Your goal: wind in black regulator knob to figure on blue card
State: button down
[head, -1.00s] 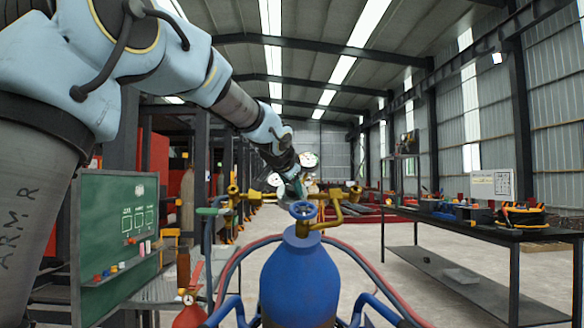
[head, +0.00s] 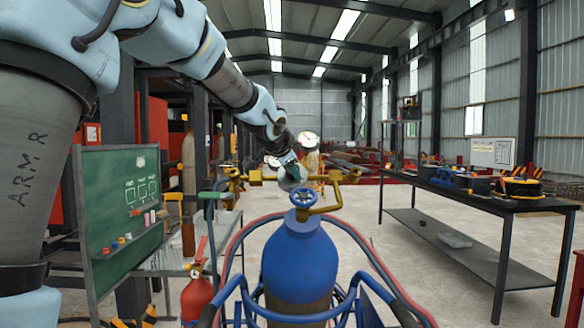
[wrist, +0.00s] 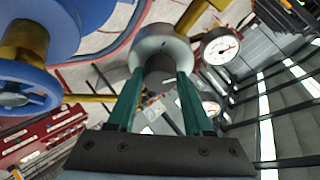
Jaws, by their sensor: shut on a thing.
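My gripper (wrist: 160,72) has its two green fingers shut on the sides of the dark regulator knob (wrist: 159,65). The knob stands out from a round silver regulator body (wrist: 163,43). In the head view my gripper (head: 290,168) is at the brass regulator above the blue cylinder (head: 300,255), and the knob is hidden there. A white-faced dial gauge (wrist: 221,46) with a needle is beside the regulator; its figures are too small to read. A second gauge (wrist: 211,107) shows behind the right finger. I cannot make out the blue card.
A blue handwheel (head: 305,198) tops the cylinder, with brass pipework (head: 334,205) beside it. Red and blue hoses curve around it. A green chalkboard (head: 122,215) stands at left, and a red extinguisher (head: 197,298) near it. A black workbench (head: 480,200) stands right, with clear floor before it.

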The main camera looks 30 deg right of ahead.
jog(key=shift+c, duration=1.5)
grip_release()
jog(key=p+v, duration=0.1)
jog(key=v, duration=0.9)
jog(key=shift+s+a+r+p, duration=0.15)
jog(key=shift+s+a+p, duration=0.1)
jog(key=shift+p, duration=0.15)
